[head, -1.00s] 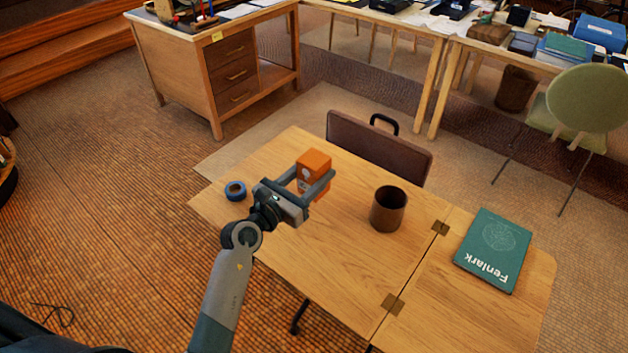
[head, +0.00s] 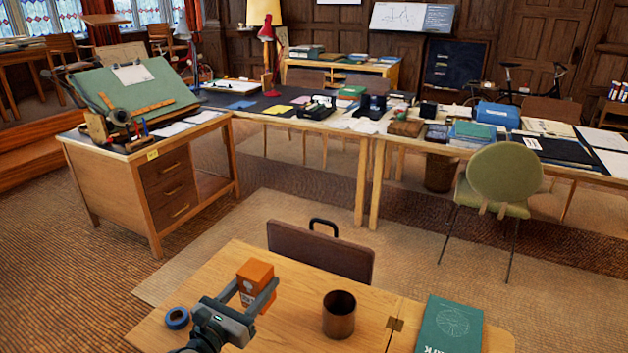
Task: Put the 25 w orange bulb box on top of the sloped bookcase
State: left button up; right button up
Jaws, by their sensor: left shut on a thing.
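The orange bulb box (head: 254,279) is between the fingers of my left gripper (head: 248,290), which is shut on it at the left part of the folding wooden table. Whether the box still touches the tabletop is hard to tell. My right gripper is not in the picture. I cannot make out a sloped bookcase for certain; a small shelf with books (head: 620,91) shows only in part at the far right edge.
On the table (head: 290,322) are a blue tape roll (head: 177,317), a brown mug (head: 339,315) and a green book (head: 449,326). A brown briefcase (head: 320,250) stands behind it. A desk with drawers (head: 170,187), long tables and a green chair (head: 504,178) lie beyond.

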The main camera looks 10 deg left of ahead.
pick_arm(q)
jog(key=shift+m+h, duration=0.3)
jog(key=shift+h, duration=0.1)
jog(key=s, duration=0.2)
jog(key=s+a+r, duration=0.1)
jog(key=s, duration=0.1)
jog(key=s+r, duration=0.1)
jog(key=s, duration=0.1)
jog(key=shift+s+a+r, duration=0.1)
jog(key=shift+s+a, duration=0.1)
jog(key=m+g+h, duration=0.1)
jog(key=h, duration=0.1)
send_near(252, 287)
jog(key=s+d+r, duration=0.2)
jog(key=d+r, duration=0.2)
jog(key=shift+d+f, duration=0.1)
jog(key=shift+f, duration=0.2)
jog(key=shift+d, duration=0.1)
